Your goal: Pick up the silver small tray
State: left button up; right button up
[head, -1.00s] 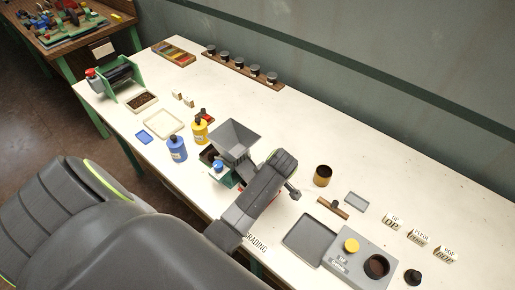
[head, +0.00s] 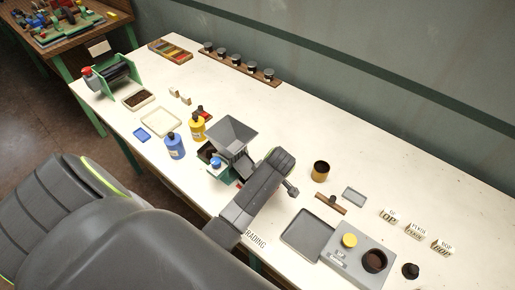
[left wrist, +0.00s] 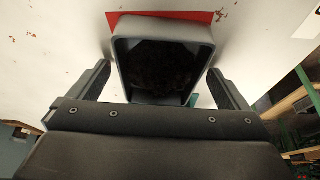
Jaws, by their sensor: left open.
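In the left wrist view, a small grey tray (left wrist: 122,50) with raised walls and a dark inside lies between the fingers of my left gripper (left wrist: 160,80). The gripper is open, with one finger on each side of the tray and visible gaps. A red patch (left wrist: 190,17) shows behind the tray. Another small silver-grey tray (head: 354,197) lies flat on the table further right. My right gripper is not in view.
A larger grey tray (head: 307,234) and a grey box (head: 358,256) with a yellow knob stand right of my arm. Blue (head: 175,147) and yellow (head: 198,127) bottles stand to the left.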

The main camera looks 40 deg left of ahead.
pick_arm(q)
jog(key=shift+c, duration=1.3)
jog(key=c, duration=0.8)
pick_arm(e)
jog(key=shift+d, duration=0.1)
pick_arm(q)
jog(key=shift+r, duration=0.15)
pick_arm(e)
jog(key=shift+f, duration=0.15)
pick_arm(q)
jog(key=shift+r, duration=0.15)
jog(key=shift+r+p, duration=0.6)
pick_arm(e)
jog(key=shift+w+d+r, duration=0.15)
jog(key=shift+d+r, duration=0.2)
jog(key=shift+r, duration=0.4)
pick_arm(q)
jog(key=shift+r, duration=0.1)
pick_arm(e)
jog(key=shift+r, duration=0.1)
